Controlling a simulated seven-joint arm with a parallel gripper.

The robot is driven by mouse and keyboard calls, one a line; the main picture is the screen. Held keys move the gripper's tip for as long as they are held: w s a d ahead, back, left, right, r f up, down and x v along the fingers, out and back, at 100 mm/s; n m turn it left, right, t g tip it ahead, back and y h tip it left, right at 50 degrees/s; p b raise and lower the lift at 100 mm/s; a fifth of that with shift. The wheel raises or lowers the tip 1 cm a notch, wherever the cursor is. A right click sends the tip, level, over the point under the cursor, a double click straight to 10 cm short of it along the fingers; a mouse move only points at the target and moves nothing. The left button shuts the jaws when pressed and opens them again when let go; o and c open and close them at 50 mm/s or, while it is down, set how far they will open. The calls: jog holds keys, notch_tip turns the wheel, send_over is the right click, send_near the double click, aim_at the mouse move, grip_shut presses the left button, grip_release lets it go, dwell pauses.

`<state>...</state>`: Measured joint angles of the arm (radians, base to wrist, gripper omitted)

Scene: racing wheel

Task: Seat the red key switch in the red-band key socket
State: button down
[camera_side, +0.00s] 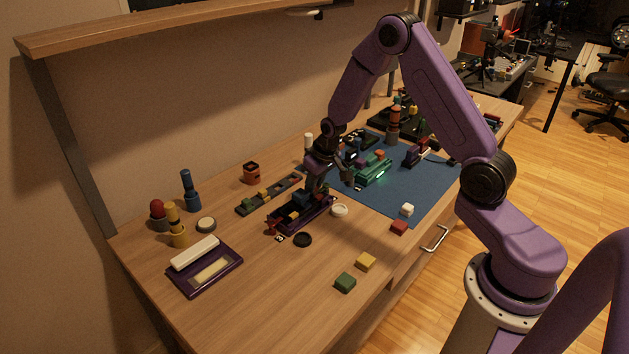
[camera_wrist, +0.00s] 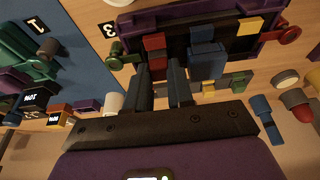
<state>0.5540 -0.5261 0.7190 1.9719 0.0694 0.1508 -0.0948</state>
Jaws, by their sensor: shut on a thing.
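My gripper (camera_wrist: 163,75) has its two dark fingers close together at the purple tray (camera_side: 328,206), which carries a tag marked 3. A red piece (camera_wrist: 157,67), which looks like the red key switch, shows between the fingers. Another red patch (camera_wrist: 154,42) lies just beyond it in the tray, perhaps the red-band socket; I cannot tell how the two meet. In the side view my gripper (camera_side: 314,188) is low over the far end of the tray, and it hides the red piece there. Blue blocks (camera_wrist: 207,62) and a yellow block (camera_wrist: 250,27) are beside it in the tray.
A strip of coloured pieces (camera_side: 250,204) lies behind the tray. A blue mat (camera_side: 410,190) with a green assembly (camera_side: 374,169) is to the right. The front left table is mostly clear.

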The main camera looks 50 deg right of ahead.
jog(key=shift+f, duration=0.3)
jog(key=c, duration=0.9)
grip_release()
jog(key=shift+r, duration=0.1)
jog(key=v, duration=1.7)
jog(key=shift+r, duration=0.15)
jog(key=shift+s, duration=0.1)
